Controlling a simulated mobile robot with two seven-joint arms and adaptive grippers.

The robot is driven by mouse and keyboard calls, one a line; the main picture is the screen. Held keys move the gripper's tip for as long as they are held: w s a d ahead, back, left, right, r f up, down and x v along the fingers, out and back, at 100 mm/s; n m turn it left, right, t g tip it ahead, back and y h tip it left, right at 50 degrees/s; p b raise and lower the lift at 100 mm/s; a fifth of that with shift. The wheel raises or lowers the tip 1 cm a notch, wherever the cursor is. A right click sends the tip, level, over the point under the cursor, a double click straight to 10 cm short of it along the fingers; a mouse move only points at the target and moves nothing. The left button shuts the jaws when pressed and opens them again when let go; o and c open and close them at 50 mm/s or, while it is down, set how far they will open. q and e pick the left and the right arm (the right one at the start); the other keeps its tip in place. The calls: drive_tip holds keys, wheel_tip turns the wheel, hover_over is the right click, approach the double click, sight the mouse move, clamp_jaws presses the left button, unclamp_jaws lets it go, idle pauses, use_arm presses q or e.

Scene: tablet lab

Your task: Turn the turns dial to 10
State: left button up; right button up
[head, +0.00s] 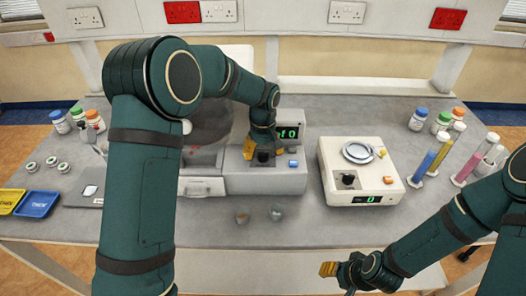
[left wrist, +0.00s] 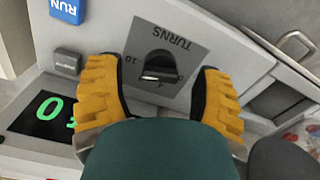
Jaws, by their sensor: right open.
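My left gripper (head: 259,147) is at the dial. In the left wrist view its yellow fingers (left wrist: 157,82) are apart, one on each side of the knob, with gaps showing. A green display (left wrist: 48,115) reads 0, partly hidden by a finger. My right gripper (head: 335,270) is open and empty near the table's front edge.
A blue RUN button (left wrist: 67,10) and a grey button (left wrist: 68,62) are near the dial. A white balance-like device (head: 335,160) with its own black knob stands to the right. Tubes and bottles stand farther right.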

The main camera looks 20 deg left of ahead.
sight(263, 153)
use_arm(q)
wheel_tip(263, 153, up, 12)
idle(0.8)
idle(0.3)
